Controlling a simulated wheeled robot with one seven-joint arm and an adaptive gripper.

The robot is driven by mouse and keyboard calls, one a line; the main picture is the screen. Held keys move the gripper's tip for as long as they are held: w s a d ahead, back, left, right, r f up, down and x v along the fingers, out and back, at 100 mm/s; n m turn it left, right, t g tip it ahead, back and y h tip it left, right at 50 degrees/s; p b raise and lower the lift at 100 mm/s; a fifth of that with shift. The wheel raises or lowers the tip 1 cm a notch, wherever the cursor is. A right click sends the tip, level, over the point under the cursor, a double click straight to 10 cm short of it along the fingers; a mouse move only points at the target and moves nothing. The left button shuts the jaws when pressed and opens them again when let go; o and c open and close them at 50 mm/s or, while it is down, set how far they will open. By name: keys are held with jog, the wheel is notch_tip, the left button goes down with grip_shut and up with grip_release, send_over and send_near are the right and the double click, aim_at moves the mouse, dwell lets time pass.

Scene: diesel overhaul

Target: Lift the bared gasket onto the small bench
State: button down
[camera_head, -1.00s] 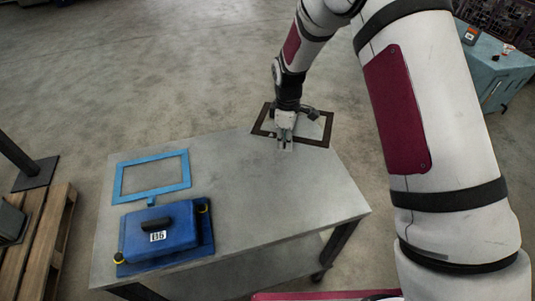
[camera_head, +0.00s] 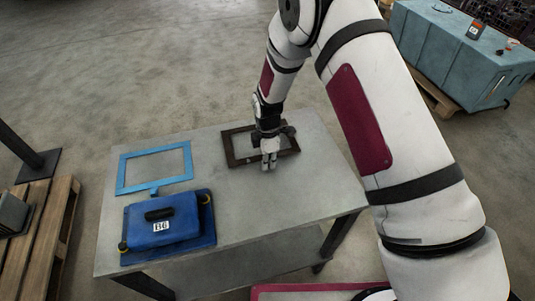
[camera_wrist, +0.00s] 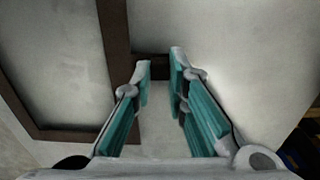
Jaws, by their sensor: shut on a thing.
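The dark brown gasket (camera_head: 228,150), a thin rectangular frame, lies over the back part of the grey bench (camera_head: 320,190) in the head view. My gripper (camera_head: 269,165) points down at its near side, shut on its short tab. In the wrist view the tab (camera_wrist: 152,67) sits between the teal-padded fingers (camera_wrist: 160,72), and a long bar of the gasket (camera_wrist: 117,40) runs past them. I cannot tell whether the gasket touches the bench top or hangs just above it. My wrist hides part of its far side.
A light blue rectangular frame (camera_head: 124,175) with a tab lies at the bench's left. A blue cover (camera_head: 185,225) labelled B6 sits in front of it. Wooden pallets (camera_head: 58,225) stand left; a teal block (camera_head: 450,60) stands back right. The bench's right front is clear.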

jog(key=shift+f, duration=0.4)
jog(key=c, duration=1.5)
grip_release()
